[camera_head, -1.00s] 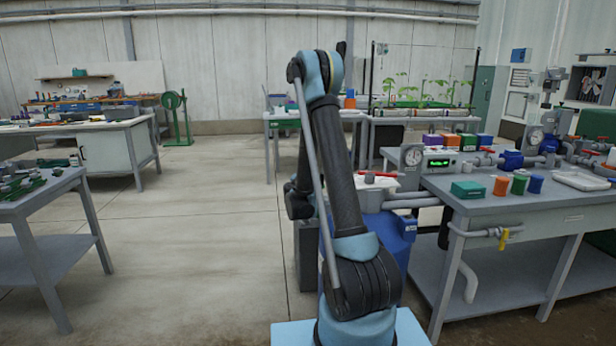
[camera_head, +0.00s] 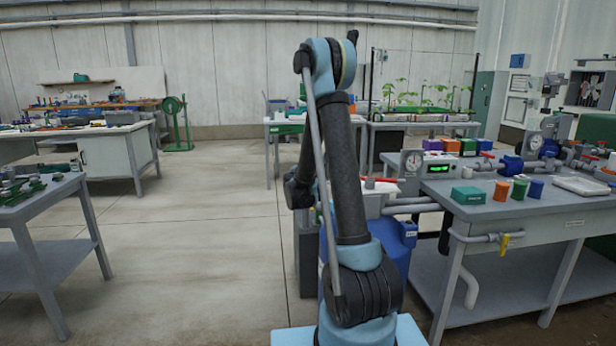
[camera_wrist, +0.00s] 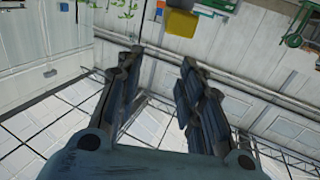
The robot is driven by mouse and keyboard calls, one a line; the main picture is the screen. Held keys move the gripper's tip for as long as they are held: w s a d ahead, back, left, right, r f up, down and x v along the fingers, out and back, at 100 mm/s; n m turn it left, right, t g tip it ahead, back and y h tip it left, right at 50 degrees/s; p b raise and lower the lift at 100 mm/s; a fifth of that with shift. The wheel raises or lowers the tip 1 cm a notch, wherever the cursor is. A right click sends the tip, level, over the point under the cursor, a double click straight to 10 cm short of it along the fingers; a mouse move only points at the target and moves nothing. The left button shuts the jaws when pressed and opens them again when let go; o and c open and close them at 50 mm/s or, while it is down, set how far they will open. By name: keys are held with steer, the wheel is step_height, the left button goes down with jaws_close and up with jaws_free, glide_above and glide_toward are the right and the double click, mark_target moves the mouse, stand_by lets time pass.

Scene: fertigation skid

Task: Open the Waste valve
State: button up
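No label naming the Waste valve is readable, so I cannot tell which valve it is. In the head view, a yellow-handled valve (camera_head: 505,242) sits on the grey pipe along the front of the right-hand bench. A red lever (camera_head: 380,180) is at the bench's left end, and another red lever (camera_head: 487,155) is farther back on the pipework. My gripper (camera_wrist: 160,62) shows in the wrist view with its two fingers spread and nothing between them. It points up toward the wall, away from the bench valves. My raised arm mostly hides it in the head view.
A blue tank (camera_head: 397,240) stands beside my arm. A grey table (camera_head: 45,195) is at left. Open floor (camera_head: 200,230) lies between.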

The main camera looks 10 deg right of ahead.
steer(key=shift+r, duration=1.95)
steer(key=shift+w+d, duration=0.1)
